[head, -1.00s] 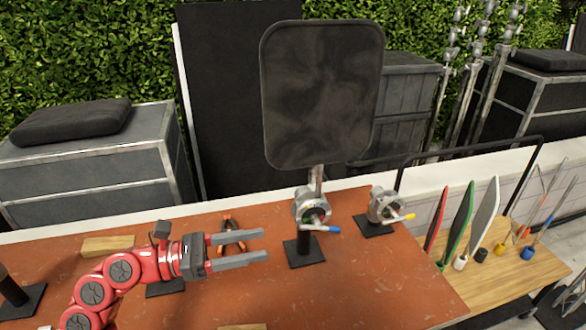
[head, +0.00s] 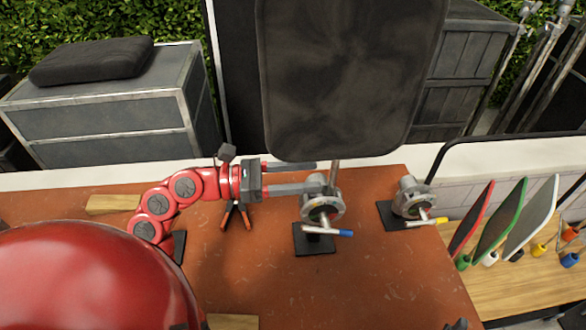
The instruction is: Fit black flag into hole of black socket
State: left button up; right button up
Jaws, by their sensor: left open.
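The black flag (head: 345,85) is a large dark panel standing upright, its top cut off by the picture edge. Its thin rod (head: 334,175) goes down to a grey metal clamp head (head: 322,204) with a blue-tipped handle. My left gripper (head: 320,177) is open, at the height of the rod just below the flag. Its fingertips are close to the rod's left side; I cannot tell whether they touch it. A small black socket (head: 517,255) shows on the lower wooden surface at right, partly hidden by the white-edged flag. My right gripper is not in view.
A second clamp head (head: 412,197) with a yellow-tipped handle stands to the right on the orange-brown table (head: 380,285). Red, green and white-edged flags (head: 530,215) stand on the wooden surface (head: 500,290). An orange-handled clamp (head: 237,216) lies below my left gripper.

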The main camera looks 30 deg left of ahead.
aim_at(334, 174)
pick_arm(q)
jog(key=x, duration=0.3)
jog(key=shift+f, duration=0.2)
jog(key=shift+w+d+b, duration=0.2)
jog(key=shift+d+b, duration=0.2)
jog(key=shift+b+x, duration=0.3)
jog(key=shift+x, duration=0.6)
jog(key=shift+w+r, duration=0.15)
jog(key=shift+r, duration=0.05)
jog(key=shift+c, duration=0.3)
grip_shut()
